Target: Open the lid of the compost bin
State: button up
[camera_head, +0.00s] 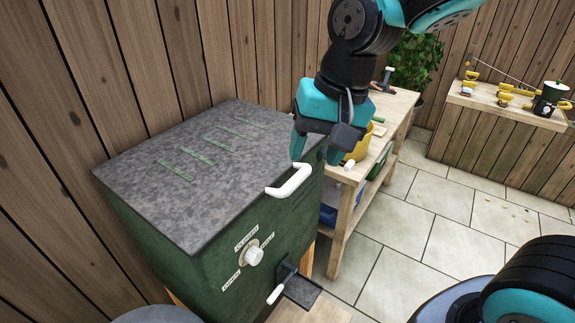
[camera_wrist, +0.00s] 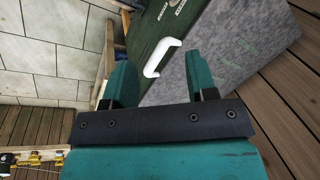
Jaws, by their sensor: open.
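The compost bin (camera_head: 190,262) is a green box with a flat, mottled grey lid (camera_head: 215,165) that lies closed on top. A white handle (camera_head: 290,180) sticks out from the lid's front edge, near the right corner. My gripper (camera_head: 320,157) is just above and beyond this handle, with its teal fingers pointing down. In the wrist view, the two fingers (camera_wrist: 158,82) are open and apart, and the white handle (camera_wrist: 163,58) shows between them, beyond the tips. Nothing is held. I cannot tell the exact gap between fingertips and handle.
The bin's front has a white knob (camera_head: 254,256) and a lower white-gripped lever (camera_head: 281,284). A wooden bench (camera_head: 352,189) stands right behind the bin. A wooden fence (camera_head: 75,70) closes the left side. Stone paving (camera_head: 430,240) is open at right.

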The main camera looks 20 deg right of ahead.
aim_at(296, 179)
jog(key=w+d+r+m+h+p, duration=0.15)
jog(key=w+d+m, duration=0.25)
jog(key=w+m, duration=0.45)
jog(key=shift+n+t, duration=0.25)
jog(key=shift+t, duration=0.05)
jog(key=w+f, duration=0.1)
jog(key=f, duration=0.4)
jog(key=w+a+f+p, duration=0.1)
jog(key=f, duration=0.5)
jog(key=w+a+f, duration=0.1)
jog(key=f, duration=0.5)
jog(key=shift+w+a+f, duration=0.15)
jog(key=shift+a, duration=0.05)
